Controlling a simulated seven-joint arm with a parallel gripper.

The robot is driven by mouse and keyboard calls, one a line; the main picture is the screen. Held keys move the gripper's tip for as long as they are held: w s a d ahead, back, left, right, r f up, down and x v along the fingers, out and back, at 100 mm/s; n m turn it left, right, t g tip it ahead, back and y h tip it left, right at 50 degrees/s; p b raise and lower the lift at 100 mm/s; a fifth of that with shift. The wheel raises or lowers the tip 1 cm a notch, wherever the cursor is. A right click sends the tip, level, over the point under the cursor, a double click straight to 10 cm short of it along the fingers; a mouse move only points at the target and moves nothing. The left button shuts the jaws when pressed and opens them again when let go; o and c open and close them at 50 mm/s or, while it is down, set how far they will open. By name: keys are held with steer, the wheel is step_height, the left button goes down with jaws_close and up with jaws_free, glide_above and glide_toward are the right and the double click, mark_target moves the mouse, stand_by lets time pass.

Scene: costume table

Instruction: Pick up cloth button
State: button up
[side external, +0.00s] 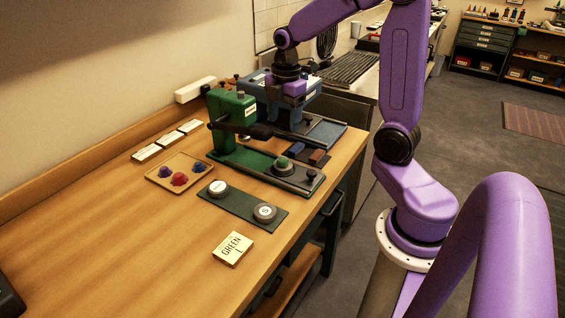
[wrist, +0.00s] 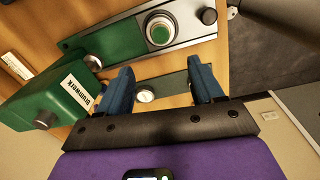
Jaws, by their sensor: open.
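My gripper (wrist: 160,72) is open and empty, its two blue fingers apart above the bench in the wrist view. Between the fingers, farther down, a small pale round piece (wrist: 146,95) lies on a grey-green strip; I cannot tell whether it is the cloth button. A round piece with a green top (wrist: 159,33) sits in a silver ring on the green press base, beyond the fingertips. It also shows in the side external view (side external: 283,162).
The green press (side external: 232,125) stands close to my gripper. A tray (side external: 157,180) holds blue, red and purple cloth pieces. Two marked discs lie on a dark mat (side external: 240,204). A card reading GREEN L (side external: 233,248) lies in front.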

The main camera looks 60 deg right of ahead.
mark_target(282, 159)
steer(key=f, duration=1.2)
steer(key=shift+w+d+f, duration=0.1)
steer(key=shift+w+f, duration=0.1)
steer(key=shift+f, duration=0.15)
steer(key=c, duration=1.2)
steer(key=shift+r, duration=0.15)
